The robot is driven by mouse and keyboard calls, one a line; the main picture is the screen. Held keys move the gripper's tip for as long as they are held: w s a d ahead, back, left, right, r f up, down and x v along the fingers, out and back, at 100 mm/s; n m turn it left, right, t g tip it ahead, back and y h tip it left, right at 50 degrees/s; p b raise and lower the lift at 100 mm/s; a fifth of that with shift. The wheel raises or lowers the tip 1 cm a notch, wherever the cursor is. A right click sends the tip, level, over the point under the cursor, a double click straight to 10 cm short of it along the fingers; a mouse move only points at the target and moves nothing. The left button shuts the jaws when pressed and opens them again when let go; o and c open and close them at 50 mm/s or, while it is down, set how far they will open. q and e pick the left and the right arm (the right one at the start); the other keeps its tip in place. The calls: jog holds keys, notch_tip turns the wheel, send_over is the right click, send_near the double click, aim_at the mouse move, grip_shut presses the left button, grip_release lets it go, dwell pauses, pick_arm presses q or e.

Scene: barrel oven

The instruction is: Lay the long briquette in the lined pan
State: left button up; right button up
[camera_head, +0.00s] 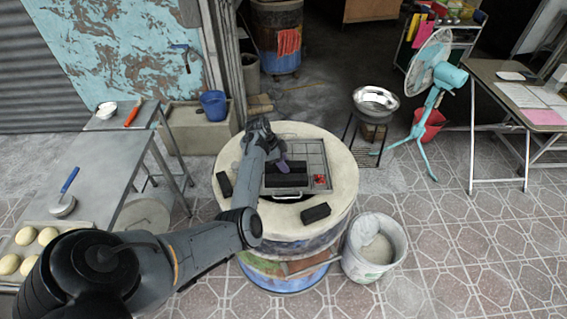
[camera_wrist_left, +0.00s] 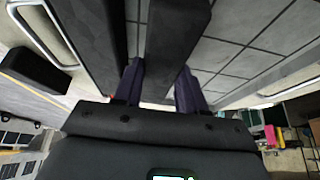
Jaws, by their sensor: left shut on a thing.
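The lined pan (camera_head: 314,158) lies on top of the barrel oven, its floor divided into grey tiles; it also shows in the left wrist view (camera_wrist_left: 240,28). My left gripper (camera_head: 282,164) is over the pan. In the left wrist view the gripper (camera_wrist_left: 160,85) has its two purple fingers on either side of a long dark briquette (camera_wrist_left: 175,35), shut on it. The held briquette (camera_head: 298,167) is at or just above the pan floor; I cannot tell whether it touches. Another dark block (camera_head: 285,181) lies in front of it, alongside. My right gripper is not in view.
Short dark briquettes lie on the oven's pale rim, one at left (camera_head: 224,184) and one at front (camera_head: 316,213). A small red thing (camera_head: 320,181) sits in the pan's right corner. A white bucket (camera_head: 374,248) stands by the oven. A metal table (camera_head: 85,165) is at left.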

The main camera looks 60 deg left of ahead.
pick_arm(q)
jog(key=o, duration=0.4)
jog(key=shift+f, duration=0.1)
jog(key=o, duration=0.4)
jog(key=shift+o, duration=0.2)
